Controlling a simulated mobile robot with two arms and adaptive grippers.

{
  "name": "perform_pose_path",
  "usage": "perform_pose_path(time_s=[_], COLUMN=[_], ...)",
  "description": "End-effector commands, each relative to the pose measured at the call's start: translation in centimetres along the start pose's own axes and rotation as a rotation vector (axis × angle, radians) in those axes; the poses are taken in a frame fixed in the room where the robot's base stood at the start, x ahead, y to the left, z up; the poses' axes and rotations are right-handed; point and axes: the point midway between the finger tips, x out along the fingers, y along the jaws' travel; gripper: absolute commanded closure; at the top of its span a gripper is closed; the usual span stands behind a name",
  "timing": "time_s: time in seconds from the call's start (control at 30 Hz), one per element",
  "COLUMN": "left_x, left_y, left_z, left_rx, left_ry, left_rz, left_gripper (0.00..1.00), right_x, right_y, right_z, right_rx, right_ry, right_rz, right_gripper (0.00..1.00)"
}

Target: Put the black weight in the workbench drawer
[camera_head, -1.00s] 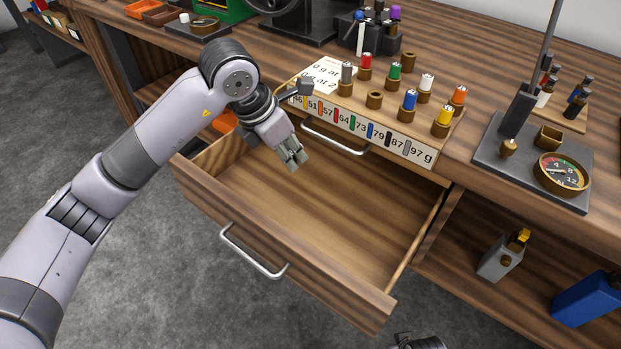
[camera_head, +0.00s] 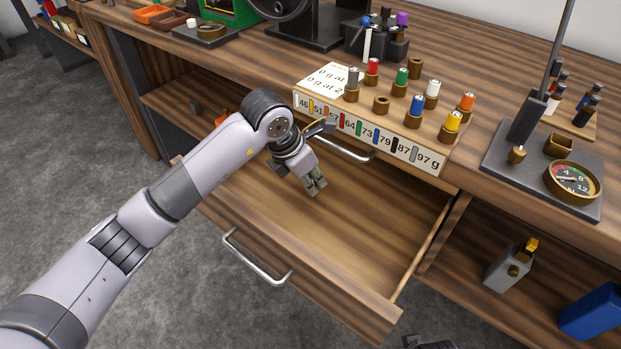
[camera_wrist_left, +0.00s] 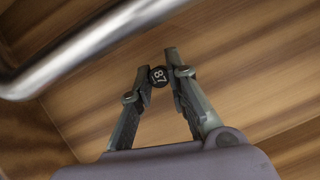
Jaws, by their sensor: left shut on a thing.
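My left gripper (camera_head: 316,188) is over the open workbench drawer (camera_head: 350,235), near its back end and below the bench edge. In the left wrist view its fingers (camera_wrist_left: 159,72) are shut on the black weight (camera_wrist_left: 159,76), whose round end reads 87. In the head view the weight is hidden by the fingers. The drawer is pulled well out, and its visible wooden floor is empty. A dark part at the bottom edge of the head view may be my right gripper; its fingers cannot be made out.
A metal handle (camera_head: 340,148) on the bench front is close to my left gripper and crosses the left wrist view. A numbered rack (camera_head: 370,132) with several coloured weights stands above. A dial gauge (camera_head: 573,181) is at right. The drawer front has a handle (camera_head: 255,258).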

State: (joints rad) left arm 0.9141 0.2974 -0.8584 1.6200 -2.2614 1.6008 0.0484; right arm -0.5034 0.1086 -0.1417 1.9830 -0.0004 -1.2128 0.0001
Motion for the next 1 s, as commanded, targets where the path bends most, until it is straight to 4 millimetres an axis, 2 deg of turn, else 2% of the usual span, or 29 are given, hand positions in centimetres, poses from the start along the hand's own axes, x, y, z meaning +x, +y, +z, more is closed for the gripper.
perform_pose_path(time_s=[0.23, 0.27, 0.57, 0.87, 1.0], left_x=[0.19, 0.20, 0.16, 0.12, -0.77], left_y=[-0.02, -0.02, -0.02, -0.02, 0.05], left_z=[-0.09, -0.11, -0.10, -0.09, 0.07], left_rx=[0.001, 0.001, 0.000, 0.000, 0.001], left_ry=[0.000, 0.001, 0.001, 0.001, -0.001], left_rz=[0.000, 0.000, 0.000, -0.001, 0.001], left_gripper=[1.00, 0.84, 0.64, 0.64, 0.64], right_x=[0.06, -0.11, -0.52, -0.45, -0.08], right_y=[-0.02, -0.02, -0.06, -0.04, 0.03], right_z=[0.31, 0.27, 0.14, 0.25, 0.19], right_rx=[0.000, 0.000, 0.001, 0.001, 0.001], right_ry=[-0.013, -0.013, -0.004, -0.006, -0.001], right_rz=[0.000, 0.000, -0.001, -0.001, 0.000], right_gripper=[1.00, 1.00, 1.00, 1.00, 1.00])
